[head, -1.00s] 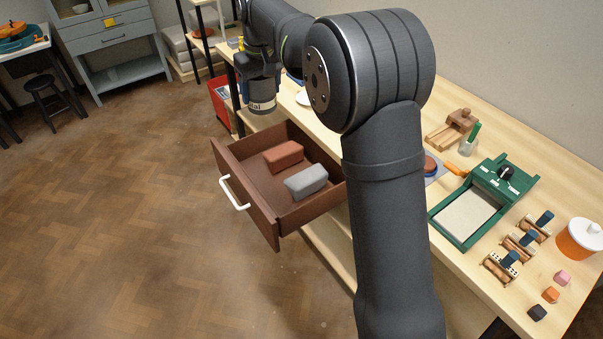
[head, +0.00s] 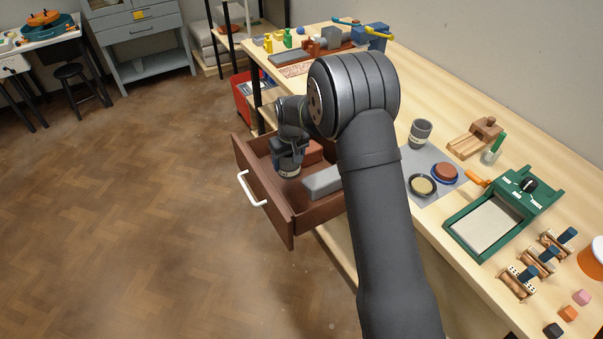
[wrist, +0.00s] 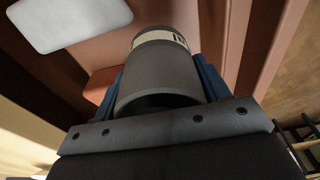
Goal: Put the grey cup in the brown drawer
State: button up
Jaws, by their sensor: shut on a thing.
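The brown drawer (head: 277,215) is pulled open, its white handle facing left. My gripper (head: 289,157) is shut on a dark grey cup (head: 288,170) with a cream label band. The cup is inside the drawer's outline, near the front panel. I cannot tell if it touches the drawer floor. In the wrist view the cup (wrist: 158,75) sits between the blue fingers of my gripper (wrist: 165,85), its dark mouth towards the camera. A red-brown block (head: 311,153) and a light grey block (head: 322,181) lie in the drawer beside the cup.
Another dark grey cup (head: 420,133) stands on a grey mat (head: 418,157) on the bench, with two round dishes. A green-framed press (head: 500,215) and several small tools and cubes are farther right. The floor left of the drawer is clear.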

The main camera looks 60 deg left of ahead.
jog(key=shift+f, duration=3.35)
jog(key=shift+f, duration=0.2)
jog(key=o, duration=1.1)
jog(key=shift+r, duration=0.1)
jog(key=r, duration=0.4)
jog(key=d+r, duration=0.1)
jog(key=r, duration=0.7)
jog(key=shift+d, duration=0.2)
